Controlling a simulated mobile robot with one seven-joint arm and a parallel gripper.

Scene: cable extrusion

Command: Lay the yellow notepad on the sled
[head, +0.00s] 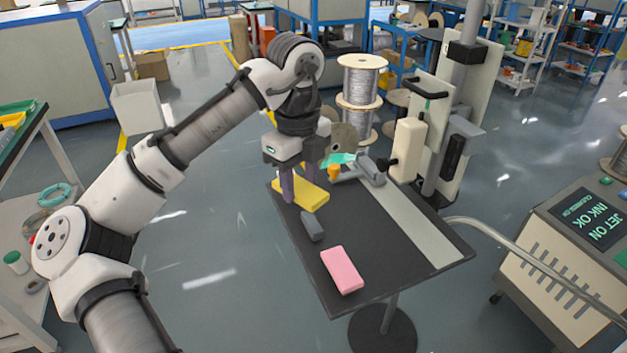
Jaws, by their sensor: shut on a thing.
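The yellow notepad (315,199) is at the far left corner of a small dark table (385,236). My gripper (297,188) reaches down from above, with its purple fingers at the notepad's left part, shut on it. The fingers hide part of the notepad. I cannot tell whether the notepad touches the table top or hangs just above it. No thing is clearly marked as the sled; a grey device (370,172) on the far side of the table is one possible match, but I cannot tell.
A dark grey block (312,226) and a pink block (342,270) lie nearer on the table. An orange object (334,172) and a teal one (342,158) are beyond the notepad. A post with a cream box (408,148) stands behind. The table's right middle is clear.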

